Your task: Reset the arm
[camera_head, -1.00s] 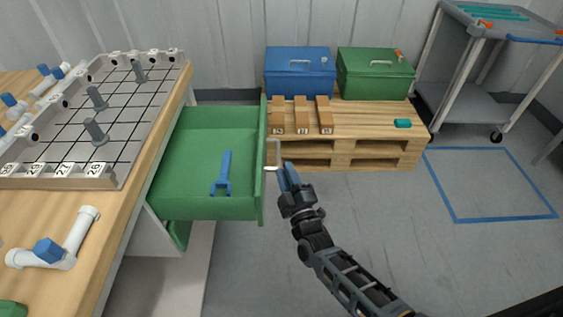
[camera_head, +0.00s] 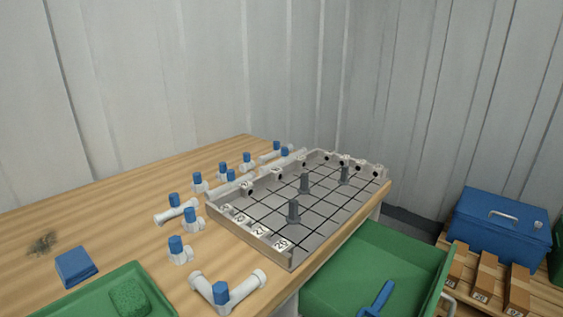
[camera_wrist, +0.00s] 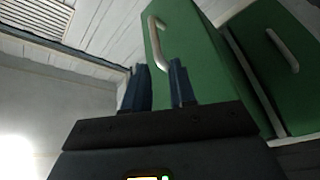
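My gripper (camera_wrist: 159,80) shows in the wrist view with its two dark blue fingers apart and nothing seen between them. A green drawer front with a pale handle (camera_wrist: 158,42) is beyond the fingertips; the gripper looks clear of the handle. A second green front with a handle (camera_wrist: 283,50) is at the right. My arm is outside the head view. There the green drawer (camera_head: 375,262) stands pulled out at the lower right, with a blue wrench (camera_head: 378,300) inside, partly cut off.
The wooden table (camera_head: 110,225) carries a grey gridded tray (camera_head: 262,256) with several dark pegs, several white pipe fittings with blue caps, a blue block (camera_head: 76,266) and a green tray (camera_head: 85,300). A blue toolbox (camera_head: 500,228) and brown boxes stand at the right.

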